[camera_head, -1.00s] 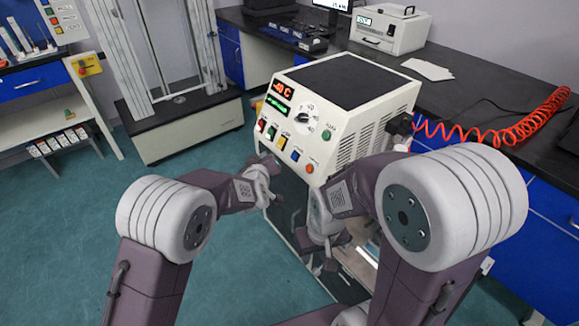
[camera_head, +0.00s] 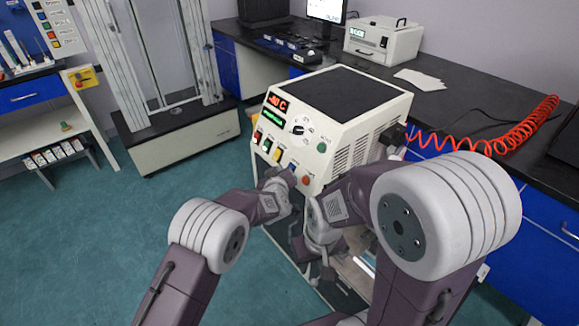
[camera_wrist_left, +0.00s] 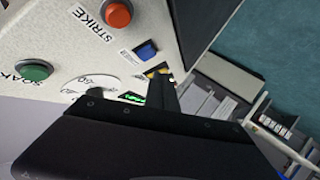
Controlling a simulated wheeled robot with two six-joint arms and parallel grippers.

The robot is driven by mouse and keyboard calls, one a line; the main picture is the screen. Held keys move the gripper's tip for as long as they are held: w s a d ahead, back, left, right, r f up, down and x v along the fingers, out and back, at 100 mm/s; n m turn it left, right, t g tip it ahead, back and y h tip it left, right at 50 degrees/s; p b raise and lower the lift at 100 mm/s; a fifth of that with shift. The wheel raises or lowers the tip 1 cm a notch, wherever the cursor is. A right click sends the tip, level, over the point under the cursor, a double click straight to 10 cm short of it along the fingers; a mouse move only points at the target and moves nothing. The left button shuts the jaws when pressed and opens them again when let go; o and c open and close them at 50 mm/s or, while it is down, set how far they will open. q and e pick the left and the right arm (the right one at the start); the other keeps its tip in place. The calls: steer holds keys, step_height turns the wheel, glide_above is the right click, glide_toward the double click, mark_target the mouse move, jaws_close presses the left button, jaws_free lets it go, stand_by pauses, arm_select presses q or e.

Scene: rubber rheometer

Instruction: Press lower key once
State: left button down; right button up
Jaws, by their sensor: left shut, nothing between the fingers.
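The cream machine (camera_head: 345,110) has a front panel with a row of keys: red, green, yellow (camera_head: 277,155), blue (camera_head: 291,167) and a round orange-red button (camera_head: 305,180). I cannot read which key is marked lower. My left gripper (camera_head: 288,178) is shut and empty, close to the panel's lower edge. In the left wrist view its fingers (camera_wrist_left: 162,92) lie in front of the panel near the blue key (camera_wrist_left: 146,50), partly covering the yellow key (camera_wrist_left: 156,71). I cannot tell whether they touch. My right gripper (camera_head: 325,275) hangs low before the machine, its jaws unclear.
The orange-red button (camera_wrist_left: 117,13) reads STRIKE and the green button (camera_wrist_left: 34,70) reads SOAK. A red coiled hose (camera_head: 490,140) lies on the right bench.

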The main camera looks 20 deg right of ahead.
arm_select(q)
steer(key=shift+w+d+f, duration=0.2)
steer(key=shift+d+f, duration=0.15)
steer(key=shift+d, duration=0.35)
steer(key=shift+d+p, duration=0.15)
steer(key=shift+p, duration=0.3)
stand_by(1.2)
steer(key=shift+w+d+f, duration=0.15)
steer(key=shift+d+f, duration=0.05)
